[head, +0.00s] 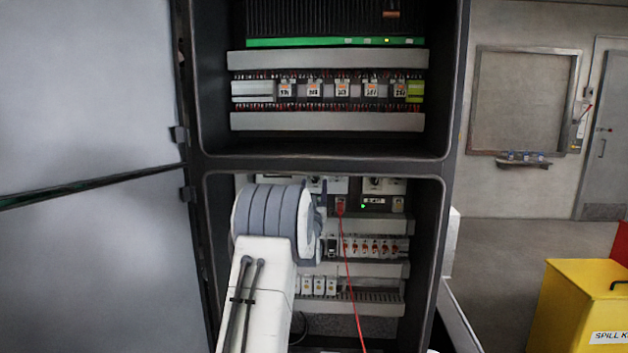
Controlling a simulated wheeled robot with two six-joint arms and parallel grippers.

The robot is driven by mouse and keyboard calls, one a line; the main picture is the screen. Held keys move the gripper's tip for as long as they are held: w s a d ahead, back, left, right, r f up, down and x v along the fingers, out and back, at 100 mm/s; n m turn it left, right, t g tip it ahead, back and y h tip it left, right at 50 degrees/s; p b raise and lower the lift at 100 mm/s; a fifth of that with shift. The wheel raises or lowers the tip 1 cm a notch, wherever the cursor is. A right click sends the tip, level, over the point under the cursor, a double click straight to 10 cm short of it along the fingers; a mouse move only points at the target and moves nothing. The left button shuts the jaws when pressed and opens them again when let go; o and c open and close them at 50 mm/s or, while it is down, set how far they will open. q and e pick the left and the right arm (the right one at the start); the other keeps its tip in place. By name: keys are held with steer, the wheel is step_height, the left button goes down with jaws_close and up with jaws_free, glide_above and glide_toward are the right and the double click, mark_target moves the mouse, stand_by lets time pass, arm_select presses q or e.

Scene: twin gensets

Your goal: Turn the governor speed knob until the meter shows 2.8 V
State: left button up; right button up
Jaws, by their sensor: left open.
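My left arm reaches up into the lower cabinet bay, and its grey wrist covers the left part of the upper row of devices. My left gripper (320,207) shows only as a dark edge beyond the wrist; it is open, with its fingertips mostly hidden. A small dark module (373,202) with pale markings and a green light sits right of the gripper; its markings are too small to read. Dark round knobs show on pale panels above it, one of them a knob (376,181). I cannot tell which is the governor speed knob. No readable voltage shows. My right gripper is out of view.
A red lead (349,275) hangs from a red plug (340,205) just right of my gripper. A breaker row (370,247) lies below. The cabinet door (85,100) stands open at left. A yellow spill-kit bin (585,310) stands at right.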

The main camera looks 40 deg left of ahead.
arm_select(q)
steer(key=shift+w+a+r, duration=0.25)
steer(key=shift+w+a, duration=0.05)
steer(key=shift+w, duration=0.25)
